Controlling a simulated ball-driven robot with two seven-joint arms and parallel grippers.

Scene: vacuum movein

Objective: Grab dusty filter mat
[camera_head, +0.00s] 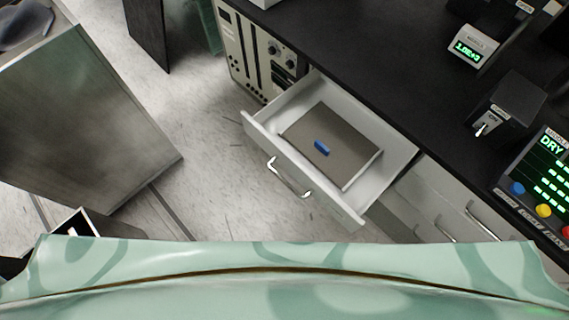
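A flat grey-brown panel (340,138) with a pale edge lies inside the open white drawer (253,133). It looks like the filter mat. A small blue tab (321,148) sits on its top face, left of the middle. The mat lies a little askew, with the drawer floor showing along its right side. Neither of my grippers shows in the head view, and nothing is seen touching the mat.
The drawer, with a metal handle (287,178), sticks out from under a black counter (395,83). Instruments, including a panel reading DRY (548,170), stand on the counter. Closed drawers (450,205) are at right. A large grey panel (85,120) stands left. Floor (205,135) between is clear.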

